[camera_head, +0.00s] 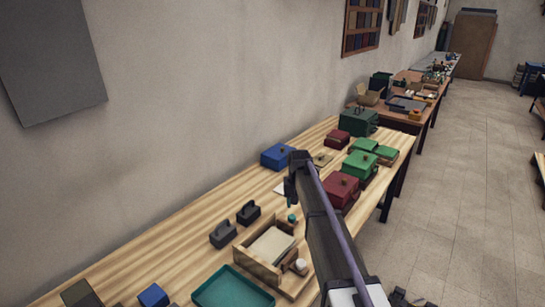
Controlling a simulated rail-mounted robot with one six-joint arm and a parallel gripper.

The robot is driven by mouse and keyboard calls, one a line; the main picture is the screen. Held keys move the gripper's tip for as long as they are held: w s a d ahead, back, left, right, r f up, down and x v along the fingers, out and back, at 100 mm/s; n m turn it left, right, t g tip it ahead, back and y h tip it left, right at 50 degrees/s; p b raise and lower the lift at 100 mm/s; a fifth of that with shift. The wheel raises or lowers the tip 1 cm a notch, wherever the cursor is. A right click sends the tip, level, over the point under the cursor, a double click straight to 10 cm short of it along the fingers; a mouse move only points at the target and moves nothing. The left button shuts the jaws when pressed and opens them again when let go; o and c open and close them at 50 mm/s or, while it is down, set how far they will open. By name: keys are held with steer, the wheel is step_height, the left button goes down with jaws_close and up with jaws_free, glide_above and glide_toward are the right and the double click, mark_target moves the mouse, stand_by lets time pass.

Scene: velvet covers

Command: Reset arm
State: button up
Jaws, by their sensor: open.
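My arm reaches up from the bottom right over the wooden table (165,240). My gripper (290,201) is at its far end, pointing down above the middle of the table. It is small and dark here. It is open, and I see nothing held in it. A small teal item (292,218) shows just below it; I cannot tell whether they touch. A blue box (276,156) lies behind the gripper to the left, and a dark red box (341,190) lies to the right, partly beside my arm.
A wooden tray (248,255), a teal tray (232,289) and two dark grey blocks (223,234) lie on the near part. Green boxes (361,164) and a dark green case (358,121) stand farther right. The wall is behind; the floor (465,200) at right is clear.

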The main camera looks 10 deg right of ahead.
steer(key=s+a+n, duration=0.1)
steer(key=s, duration=3.2)
steer(key=shift+s, duration=0.15)
